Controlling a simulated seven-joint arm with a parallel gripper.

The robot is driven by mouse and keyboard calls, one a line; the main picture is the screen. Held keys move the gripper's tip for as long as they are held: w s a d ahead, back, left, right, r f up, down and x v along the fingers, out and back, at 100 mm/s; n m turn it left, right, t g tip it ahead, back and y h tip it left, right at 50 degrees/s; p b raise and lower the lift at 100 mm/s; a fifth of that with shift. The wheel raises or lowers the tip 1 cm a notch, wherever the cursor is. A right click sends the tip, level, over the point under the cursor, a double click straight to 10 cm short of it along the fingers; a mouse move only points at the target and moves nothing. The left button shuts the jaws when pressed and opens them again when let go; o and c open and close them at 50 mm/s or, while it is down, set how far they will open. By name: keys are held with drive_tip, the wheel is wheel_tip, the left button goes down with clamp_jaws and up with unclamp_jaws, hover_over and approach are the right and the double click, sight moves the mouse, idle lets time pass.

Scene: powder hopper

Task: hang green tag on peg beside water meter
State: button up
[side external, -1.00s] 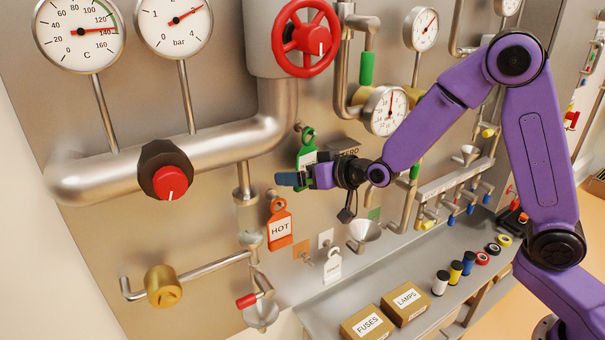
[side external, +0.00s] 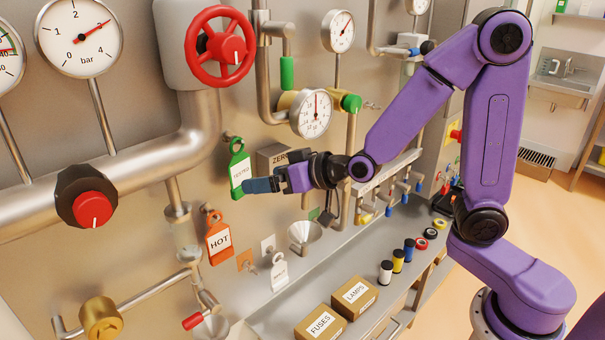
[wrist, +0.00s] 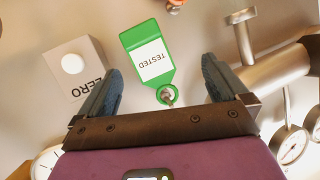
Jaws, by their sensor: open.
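The green tag (side external: 238,170), with a white label reading TESTED, hangs by its ring on a peg on the panel, left of the ZERO box. In the wrist view the tag (wrist: 149,55) appears upside down, its ring over the peg (wrist: 168,95). My gripper (side external: 252,186) is open and empty in front of the panel by the tag's lower right. In the wrist view its two fingers appear on either side of the tag without touching it. The round dial on a brass body with green caps, likely the water meter (side external: 311,114), sits up and right. A small peg (side external: 372,105) shows right of it.
The grey ZERO box (side external: 278,157) sticks out close to my gripper. An orange HOT tag (side external: 219,238), a white tag (side external: 279,272) and a funnel (side external: 304,234) are lower down. A thick pipe (side external: 190,150) runs at left. Boxes and spools stand on the shelf below.

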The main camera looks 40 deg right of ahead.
drive_tip(key=shift+v, duration=3.7)
drive_tip(key=s+a+f+n+g+y, duration=0.1)
drive_tip(key=s+a+f+n+g, duration=0.2)
drive_tip(key=s, duration=0.4)
drive_tip(key=s+a+f+n+g+y, duration=0.1)
drive_tip(key=s+f+n+g, duration=0.1)
drive_tip(key=s+n+g, duration=0.35)
drive_tip(key=s+d+f+n+g+h, duration=0.2)
drive_tip(key=s+d+g+h, duration=0.2)
drive_tip(key=s+d, duration=0.6)
drive_tip(key=shift+s+n+h, duration=0.35)
drive_tip(key=shift+s+h, duration=0.75)
drive_tip(key=shift+s, duration=0.05)
drive_tip(key=shift+d+f, duration=0.15)
